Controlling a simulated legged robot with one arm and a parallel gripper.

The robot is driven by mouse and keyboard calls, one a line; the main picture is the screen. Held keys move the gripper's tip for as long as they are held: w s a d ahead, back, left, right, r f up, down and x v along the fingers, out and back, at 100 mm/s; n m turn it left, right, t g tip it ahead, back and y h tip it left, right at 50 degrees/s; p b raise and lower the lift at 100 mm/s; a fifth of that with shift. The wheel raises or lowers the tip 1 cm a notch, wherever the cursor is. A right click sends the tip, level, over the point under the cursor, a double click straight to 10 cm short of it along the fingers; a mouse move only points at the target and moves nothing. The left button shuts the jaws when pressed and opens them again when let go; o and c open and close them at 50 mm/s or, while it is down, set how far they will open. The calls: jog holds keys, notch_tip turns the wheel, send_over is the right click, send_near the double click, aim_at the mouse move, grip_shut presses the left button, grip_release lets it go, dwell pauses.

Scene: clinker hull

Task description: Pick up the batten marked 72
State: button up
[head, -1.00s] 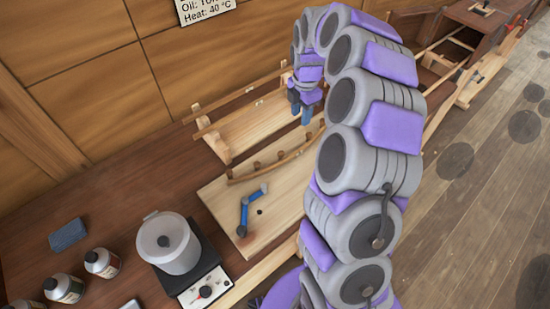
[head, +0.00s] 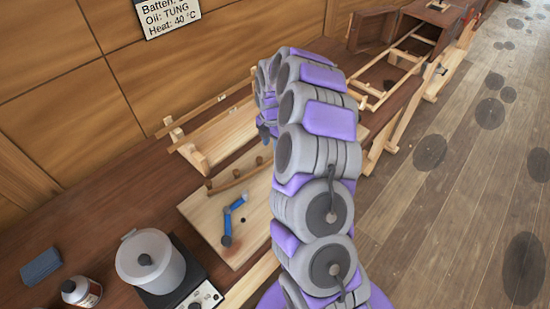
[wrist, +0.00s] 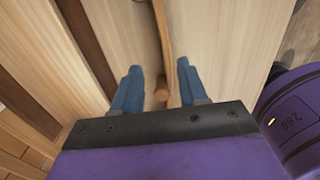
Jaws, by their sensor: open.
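A thin straight batten (head: 213,104) lies across the wooden rack by the wall, with a small pale tag on it too small to read. A curved wooden strip (head: 238,178) rests against pegs on a pale board; no number shows on it. My gripper (head: 268,137) is near the strip's far end, partly hidden by my arm. In the wrist view my gripper (wrist: 158,88) is open with two blue fingers apart. A round peg (wrist: 161,93) shows between them, and a curved strip (wrist: 165,40) runs just beyond it. Nothing is held. I cannot read 72 anywhere.
A blue hinged tool (head: 230,217) lies on the pale board (head: 205,208). A white pot (head: 150,262) stands on a heater at the front, with a bottle (head: 80,291) and a blue block (head: 41,265) to its left. A wall sign (head: 168,14) is partly cut off. Open floor lies right.

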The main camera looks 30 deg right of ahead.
jog(key=f, duration=0.2)
jog(key=f+b, duration=0.1)
jog(key=f, duration=0.1)
jog(key=d+f, duration=0.1)
jog(key=f, duration=0.1)
jog(key=shift+s+d, duration=0.1)
jog(key=shift+s, duration=0.2)
jog(key=shift+r, duration=0.15)
jog(key=shift+c, duration=0.5)
grip_shut()
